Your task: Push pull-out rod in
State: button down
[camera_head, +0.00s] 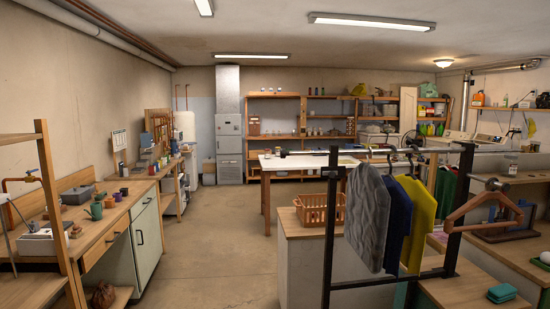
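A black upright frame (331,220) stands at the right of the middle. A pale horizontal rod (445,151) runs across its top. A grey garment (367,215), a dark blue garment (398,222) and a yellow garment (418,215) hang below it on the frame. At the right, a second short rod (525,180) sticks out beside the frame's right post, with a wooden hanger (490,208) by it. I cannot tell which rod is the pull-out one. My gripper is not in view.
A green item (502,293) lies on the lower right worktop. A workbench (105,235) lines the left wall. The floor (215,260) between is clear.

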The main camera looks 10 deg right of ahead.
aim_at(283, 153)
jog(key=k, duration=0.55)
jog(key=u, duration=0.4)
jog(key=i, duration=0.85)
jog(key=u, duration=0.8)
jog(key=i, duration=2.5)
jog(key=z, duration=0.4)
